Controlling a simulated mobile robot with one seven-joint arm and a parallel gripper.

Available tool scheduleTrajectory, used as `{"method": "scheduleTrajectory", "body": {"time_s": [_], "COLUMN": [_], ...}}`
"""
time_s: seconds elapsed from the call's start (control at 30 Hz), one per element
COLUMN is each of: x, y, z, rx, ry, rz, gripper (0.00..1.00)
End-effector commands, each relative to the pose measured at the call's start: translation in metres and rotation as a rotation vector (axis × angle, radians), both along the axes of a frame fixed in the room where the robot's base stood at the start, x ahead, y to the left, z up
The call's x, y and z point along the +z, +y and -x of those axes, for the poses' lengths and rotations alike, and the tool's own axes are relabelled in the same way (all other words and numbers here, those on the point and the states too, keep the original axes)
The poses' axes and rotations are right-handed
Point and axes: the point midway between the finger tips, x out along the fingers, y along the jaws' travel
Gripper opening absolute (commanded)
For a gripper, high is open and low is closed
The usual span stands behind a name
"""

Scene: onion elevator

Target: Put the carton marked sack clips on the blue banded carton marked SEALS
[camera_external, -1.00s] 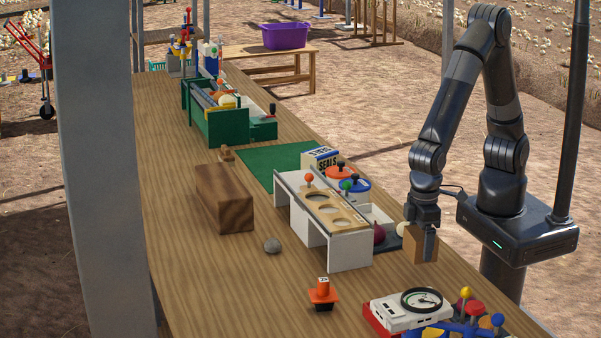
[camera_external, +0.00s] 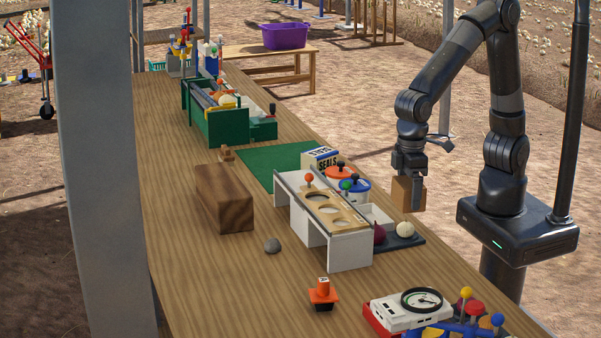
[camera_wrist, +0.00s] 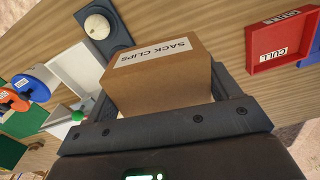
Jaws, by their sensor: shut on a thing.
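My gripper (camera_external: 409,190) is shut on the brown carton marked SACK CLIPS (camera_external: 401,194) and holds it in the air above the right edge of the bench. In the wrist view the carton (camera_wrist: 160,84) sits between the two fingers, its white SACK CLIPS label facing the camera. The SEALS carton (camera_external: 321,160), pale with dark blue bands, stands on the bench behind the white stand, left of and beyond my gripper. Its lower part is partly hidden by the lidded tubs.
Tubs with orange (camera_external: 340,171) and blue (camera_external: 354,185) lids and knobs stand between my gripper and the SEALS carton. The white stand (camera_external: 348,252) is in front. A dark tray (camera_external: 408,241) holds two onions. A green mat (camera_external: 272,165) lies left of the SEALS carton. A red CULL tray (camera_wrist: 280,42) shows in the wrist view.

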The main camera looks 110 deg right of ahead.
Motion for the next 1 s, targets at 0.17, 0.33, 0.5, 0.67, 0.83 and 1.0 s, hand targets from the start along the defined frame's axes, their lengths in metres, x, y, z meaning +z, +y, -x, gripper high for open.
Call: {"method": "scheduleTrajectory", "body": {"time_s": [0.17,0.33,0.5,0.67,0.83,1.0], "x": [0.046,0.077,0.072,0.071,0.070,0.069], "y": [0.001,0.000,-0.032,-0.071,-0.137,-0.228], "z": [-0.001,-0.001,-0.019,-0.037,-0.059,-0.071], "rx": [0.000,-0.002,-0.084,-0.177,-0.325,-0.511], "ry": [-0.005,-0.004,0.001,0.000,0.000,0.000], "rz": [-0.002,-0.001,0.000,0.000,0.000,0.001], "gripper": [0.56,0.56,0.56,0.56,0.56,0.56]}}
